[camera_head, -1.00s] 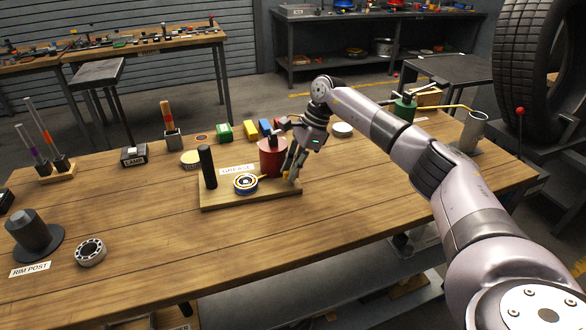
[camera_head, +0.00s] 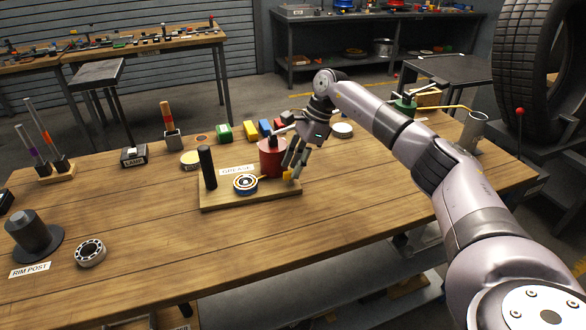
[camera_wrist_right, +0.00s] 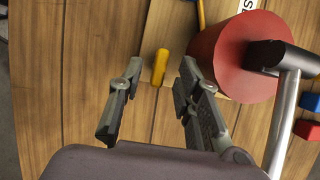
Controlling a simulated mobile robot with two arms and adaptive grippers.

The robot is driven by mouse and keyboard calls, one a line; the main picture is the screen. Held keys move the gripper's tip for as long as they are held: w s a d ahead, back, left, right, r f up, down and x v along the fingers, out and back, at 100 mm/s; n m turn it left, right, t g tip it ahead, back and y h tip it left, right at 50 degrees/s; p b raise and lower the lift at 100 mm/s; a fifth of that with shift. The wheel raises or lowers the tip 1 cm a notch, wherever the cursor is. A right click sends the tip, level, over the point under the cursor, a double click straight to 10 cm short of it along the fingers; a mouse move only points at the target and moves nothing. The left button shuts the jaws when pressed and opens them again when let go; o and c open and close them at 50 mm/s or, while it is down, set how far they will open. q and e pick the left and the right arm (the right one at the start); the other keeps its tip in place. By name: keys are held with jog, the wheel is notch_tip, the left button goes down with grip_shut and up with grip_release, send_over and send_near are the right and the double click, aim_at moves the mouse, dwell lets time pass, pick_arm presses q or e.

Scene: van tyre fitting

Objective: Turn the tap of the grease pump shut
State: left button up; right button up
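The grease pump is a red cylinder (camera_head: 272,160) with a dark top and a metal lever, on a wooden board (camera_head: 222,202). It also shows in the right wrist view (camera_wrist_right: 232,58). A small yellow tap handle (camera_head: 288,175) sits low at the pump's right side. In the right wrist view the yellow handle (camera_wrist_right: 159,68) lies between the fingertips, with gaps on both sides. My right gripper (camera_head: 294,166) is open and empty, just beside the pump; its fingers (camera_wrist_right: 161,75) point down toward the board. My left gripper is not in view.
Coloured blocks (camera_head: 250,131) and a white round lid (camera_head: 342,130) stand behind. The table front is clear apart from a bearing (camera_head: 90,253) and the rim post (camera_head: 33,236).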

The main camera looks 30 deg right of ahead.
jog(key=v, duration=1)
jog(key=shift+r, duration=0.2)
